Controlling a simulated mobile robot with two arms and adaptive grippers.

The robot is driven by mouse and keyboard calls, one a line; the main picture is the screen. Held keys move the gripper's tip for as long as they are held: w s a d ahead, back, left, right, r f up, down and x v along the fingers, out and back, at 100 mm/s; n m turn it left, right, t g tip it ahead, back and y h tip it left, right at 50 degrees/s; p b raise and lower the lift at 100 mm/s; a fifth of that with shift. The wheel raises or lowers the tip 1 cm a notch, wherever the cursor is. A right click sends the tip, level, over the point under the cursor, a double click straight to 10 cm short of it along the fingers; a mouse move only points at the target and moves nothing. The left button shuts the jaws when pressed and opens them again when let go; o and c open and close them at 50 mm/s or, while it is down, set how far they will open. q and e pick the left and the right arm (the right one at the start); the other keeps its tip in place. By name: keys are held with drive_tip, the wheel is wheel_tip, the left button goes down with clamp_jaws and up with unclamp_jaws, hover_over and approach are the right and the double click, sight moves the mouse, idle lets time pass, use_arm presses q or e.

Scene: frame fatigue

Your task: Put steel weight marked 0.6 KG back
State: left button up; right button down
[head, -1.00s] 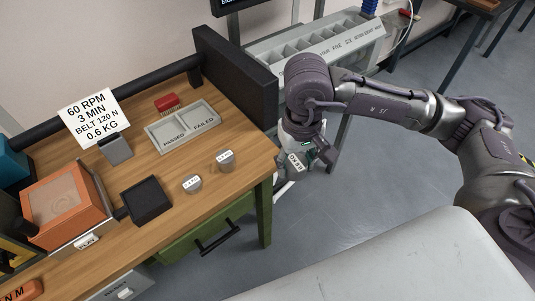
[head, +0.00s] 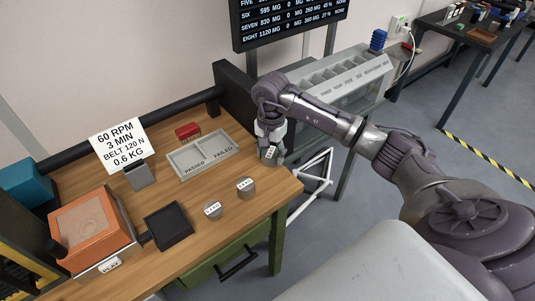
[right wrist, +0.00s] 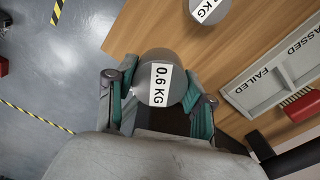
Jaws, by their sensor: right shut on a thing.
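My right gripper (head: 270,152) is shut on the grey steel weight (head: 271,157) at the back right corner of the wooden bench. In the right wrist view its teal-padded fingers (right wrist: 161,100) sit on both sides of the weight (right wrist: 160,58), and the white label reads 0.6 KG. Whether the weight touches the bench top is hard to tell. Two other labelled steel weights, a left one (head: 213,212) and a right one (head: 245,190), stand on the bench near its front edge. My left gripper is not in view.
A grey PASSED/FAILED tray (head: 185,160) lies just left of the gripper, with a red item (head: 187,131) behind it. A dark panel (head: 233,90) borders the bench's back right. A black square tray (head: 168,226), orange box (head: 90,232) and sign (head: 118,145) stand left.

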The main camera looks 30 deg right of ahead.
sight(270, 180)
drive_tip(key=shift+f+b, duration=0.25)
drive_tip(key=shift+b, duration=0.35)
wheel_tip(270, 180, down, 7)
drive_tip(key=b, duration=0.6)
drive_tip(key=shift+f+b, duration=0.7)
drive_tip(key=shift+c, duration=2)
unclamp_jaws()
drive_tip(key=shift+o, duration=0.3)
wheel_tip(270, 180, up, 12)
drive_tip(key=shift+r, duration=0.1)
